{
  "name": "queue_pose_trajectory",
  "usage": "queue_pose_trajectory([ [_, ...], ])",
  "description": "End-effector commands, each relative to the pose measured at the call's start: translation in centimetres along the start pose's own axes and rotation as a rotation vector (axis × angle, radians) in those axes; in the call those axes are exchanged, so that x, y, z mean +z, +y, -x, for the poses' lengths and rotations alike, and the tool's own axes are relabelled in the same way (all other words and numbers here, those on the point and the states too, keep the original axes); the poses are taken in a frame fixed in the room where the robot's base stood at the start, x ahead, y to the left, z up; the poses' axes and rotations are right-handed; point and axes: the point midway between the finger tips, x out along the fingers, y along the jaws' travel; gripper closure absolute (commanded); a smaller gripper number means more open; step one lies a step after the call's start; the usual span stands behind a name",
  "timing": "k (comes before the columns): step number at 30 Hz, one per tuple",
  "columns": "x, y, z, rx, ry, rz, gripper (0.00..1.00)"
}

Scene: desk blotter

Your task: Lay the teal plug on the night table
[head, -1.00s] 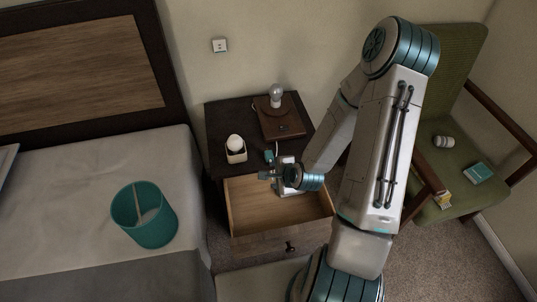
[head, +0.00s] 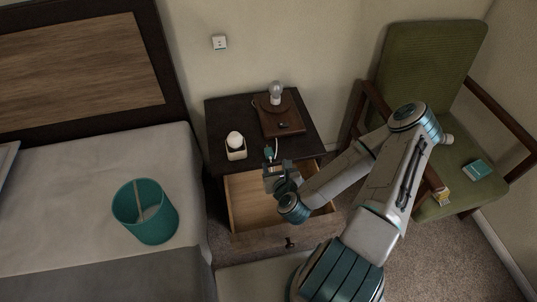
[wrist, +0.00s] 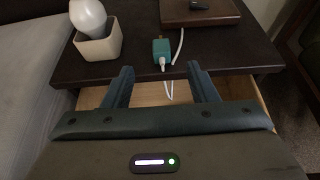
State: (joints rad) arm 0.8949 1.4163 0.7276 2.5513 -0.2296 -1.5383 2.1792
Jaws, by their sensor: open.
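The teal plug (wrist: 161,50) lies on the dark top of the night table (wrist: 136,50), close to its front edge. Its white cable runs back beside the wooden base and also down over the front edge. In the head view the plug (head: 269,151) shows just beyond my gripper (head: 275,168). My gripper (wrist: 159,71) is open and empty in the wrist view, its two fingers apart and pointing at the table edge. The plug lies beyond the fingertips, roughly centred between them, and appears not to be touched.
The night table's drawer (head: 242,205) stands open below my gripper. A bulb in a cream pot (head: 236,153) is left of the plug; a wooden lamp base (head: 281,117) is behind. A teal bin (head: 147,213) sits on the bed. A green chair (head: 430,60) stands right.

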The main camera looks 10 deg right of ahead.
Motion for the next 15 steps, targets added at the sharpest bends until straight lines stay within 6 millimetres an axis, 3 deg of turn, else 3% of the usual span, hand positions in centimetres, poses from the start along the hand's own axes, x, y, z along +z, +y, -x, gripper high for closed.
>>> queue_pose_trajectory([
  [7,-0.4,0.1,-2.5,0.001,-0.003,0.004,0.47],
  [15,-0.1,0.1,-6.9,0.002,0.0,0.004,0.47],
])
